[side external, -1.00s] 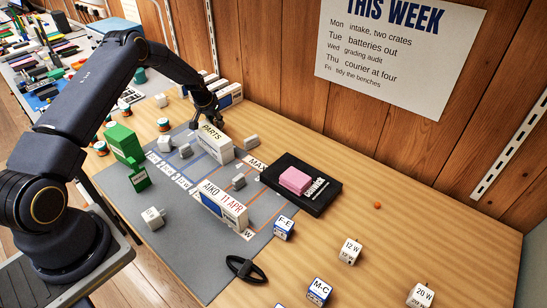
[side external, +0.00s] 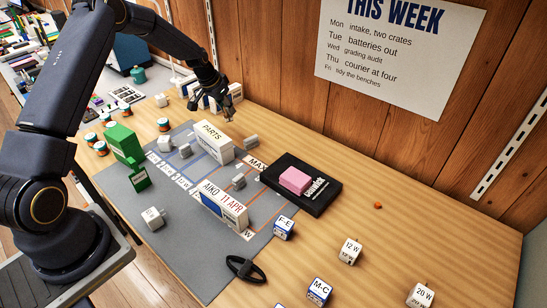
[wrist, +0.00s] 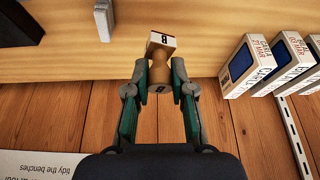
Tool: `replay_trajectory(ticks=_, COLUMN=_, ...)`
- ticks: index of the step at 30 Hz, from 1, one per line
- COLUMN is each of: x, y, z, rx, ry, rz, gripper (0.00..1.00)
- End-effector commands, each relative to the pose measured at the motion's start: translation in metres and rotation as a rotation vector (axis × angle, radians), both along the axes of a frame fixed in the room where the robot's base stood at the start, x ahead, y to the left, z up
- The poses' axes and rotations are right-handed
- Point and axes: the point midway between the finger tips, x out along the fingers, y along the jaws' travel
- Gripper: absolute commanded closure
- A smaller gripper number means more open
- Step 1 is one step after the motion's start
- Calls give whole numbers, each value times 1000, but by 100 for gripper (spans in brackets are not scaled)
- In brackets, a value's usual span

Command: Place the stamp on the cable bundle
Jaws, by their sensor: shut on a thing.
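My gripper (side external: 225,110) is shut on the stamp (wrist: 160,72), a small wooden piece with a pale block marked "B" at its far end in the wrist view. The wrist view shows both fingers of my gripper (wrist: 160,84) pressed to its sides. In the side view my gripper is in the air behind the white PARTS box, and the stamp is too small and dark there to make out well. The cable bundle (side external: 246,268), a black tied loop, lies at the front edge of the grey mat, far from my gripper.
The PARTS box (side external: 215,141) and the AIKO box (side external: 223,206) stand on the grey mat (side external: 185,246) between my gripper and the cable bundle. Labelled cubes stand at front right.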

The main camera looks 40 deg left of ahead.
Motion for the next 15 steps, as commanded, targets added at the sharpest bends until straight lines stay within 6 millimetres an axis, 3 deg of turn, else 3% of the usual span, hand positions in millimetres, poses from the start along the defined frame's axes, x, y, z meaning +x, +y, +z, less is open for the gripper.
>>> replay_trajectory(ticks=1, x=-5, y=-27, z=-2, rx=-5, ry=2, rz=-110, gripper=100)
replay_trajectory(ticks=8, x=-43, y=-157, z=-5, rx=-7, ry=0, rz=-734, gripper=100)
replay_trajectory(ticks=15, x=-123, y=-278, z=0, rx=-5, ry=0, rz=-1467, gripper=100)
